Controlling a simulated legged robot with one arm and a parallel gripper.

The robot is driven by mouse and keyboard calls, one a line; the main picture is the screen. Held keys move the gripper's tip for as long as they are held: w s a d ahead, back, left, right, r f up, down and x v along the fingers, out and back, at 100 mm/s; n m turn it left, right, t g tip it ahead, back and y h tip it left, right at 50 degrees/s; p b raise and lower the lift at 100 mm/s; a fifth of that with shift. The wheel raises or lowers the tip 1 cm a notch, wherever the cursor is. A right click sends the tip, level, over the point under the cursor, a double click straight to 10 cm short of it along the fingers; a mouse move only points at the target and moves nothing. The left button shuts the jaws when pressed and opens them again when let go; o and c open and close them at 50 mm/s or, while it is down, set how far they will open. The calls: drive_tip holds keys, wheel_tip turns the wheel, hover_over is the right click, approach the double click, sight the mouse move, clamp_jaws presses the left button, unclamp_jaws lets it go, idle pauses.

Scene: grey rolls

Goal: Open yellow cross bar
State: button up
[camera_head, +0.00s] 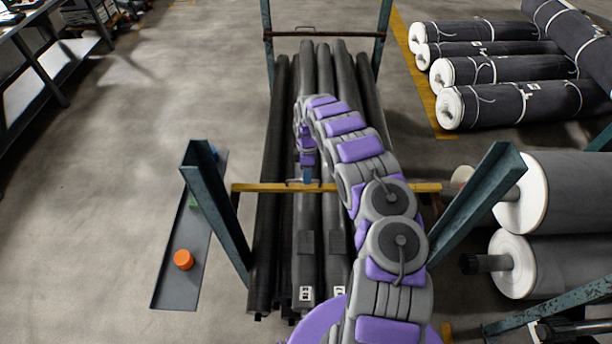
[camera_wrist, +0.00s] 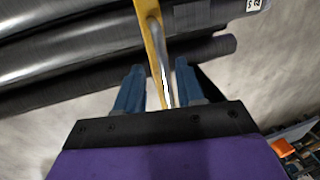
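The yellow cross bar (camera_head: 262,187) spans between two blue-green rack posts, above long dark rolls. Its right part is partly hidden behind my arm. My gripper (camera_head: 308,180) is at the bar's middle, by a small handle, and is mostly hidden by my wrist in the head view. In the wrist view the yellow bar (camera_wrist: 149,42) and its pale metal handle (camera_wrist: 158,45) run down toward the gap between the two blue fingers of my gripper (camera_wrist: 158,82). The fingers are apart, with visible space beside the handle.
Dark rolls (camera_head: 269,200) lie lengthwise under the bar between the posts. A grey tray (camera_head: 172,275) with an orange round object (camera_head: 183,260) is at the left. Large wrapped rolls (camera_head: 572,195) crowd the right side.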

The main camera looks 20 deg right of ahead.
drive_tip(key=shift+s+f, duration=0.1)
drive_tip(key=shift+f, duration=0.25)
drive_tip(key=shift+a+r, duration=0.15)
drive_tip(key=shift+a, duration=0.75)
drive_tip(key=shift+c, duration=0.3)
drive_tip(key=c, duration=0.3)
drive_tip(key=shift+d, duration=0.7)
clamp_jaws()
drive_tip(key=shift+a, duration=0.1)
drive_tip(key=shift+a, duration=0.15)
